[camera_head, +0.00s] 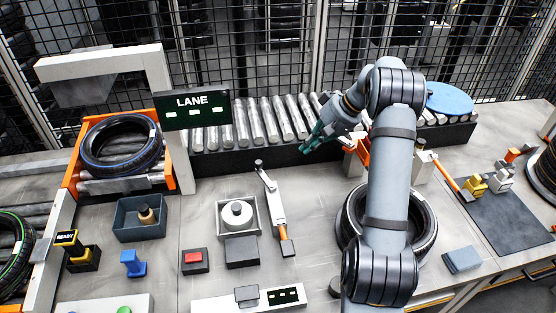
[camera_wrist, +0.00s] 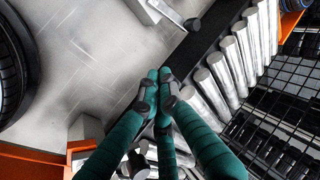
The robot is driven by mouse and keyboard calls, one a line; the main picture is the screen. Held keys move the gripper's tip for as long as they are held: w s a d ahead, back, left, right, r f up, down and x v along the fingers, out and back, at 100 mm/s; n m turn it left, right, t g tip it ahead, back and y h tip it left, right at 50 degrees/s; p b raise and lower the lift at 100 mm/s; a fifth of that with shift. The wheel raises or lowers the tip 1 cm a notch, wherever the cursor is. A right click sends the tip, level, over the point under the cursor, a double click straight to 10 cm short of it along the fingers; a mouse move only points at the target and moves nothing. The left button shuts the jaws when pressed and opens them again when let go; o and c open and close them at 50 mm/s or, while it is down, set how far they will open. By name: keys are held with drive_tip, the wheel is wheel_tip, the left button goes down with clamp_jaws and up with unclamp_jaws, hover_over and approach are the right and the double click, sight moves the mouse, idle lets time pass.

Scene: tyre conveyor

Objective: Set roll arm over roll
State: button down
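The likely roll arm is a pale lever (camera_head: 275,208) on the bench, with a dark knob at its far end and an orange-tipped near end. Its knobbed end also shows at the top of the wrist view (camera_wrist: 168,13). A white round spool (camera_head: 237,213), perhaps the roll, sits in a square grey holder left of the lever. The lever lies beside the holder, not over the spool. My gripper (camera_head: 309,145), with green fingers, is above the conveyor's front edge, right of and apart from the lever.
The roller conveyor (camera_head: 255,122) runs along the back before a mesh fence. A tyre (camera_head: 352,218) lies partly hidden under my arm, near an orange bracket (camera_head: 360,149). A LANE sign (camera_head: 193,108) stands at left. A red button box (camera_head: 194,261) is in front.

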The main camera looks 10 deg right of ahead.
sight(265, 175)
drive_tip(key=n, duration=0.1)
drive_tip(key=w+r+n, duration=0.1)
drive_tip(key=shift+w+a+r+n+t+y, duration=0.15)
drive_tip(key=shift+a+n+t+y, duration=0.1)
drive_tip(key=shift+n+t+y, duration=0.15)
drive_tip(key=w+a+f+p, duration=0.2)
drive_tip(key=a+f+p, duration=0.2)
drive_tip(key=a+f, duration=0.4)
drive_tip(key=shift+w+a, duration=0.3)
drive_tip(key=shift+a, duration=0.25)
drive_tip(key=shift+a, duration=0.1)
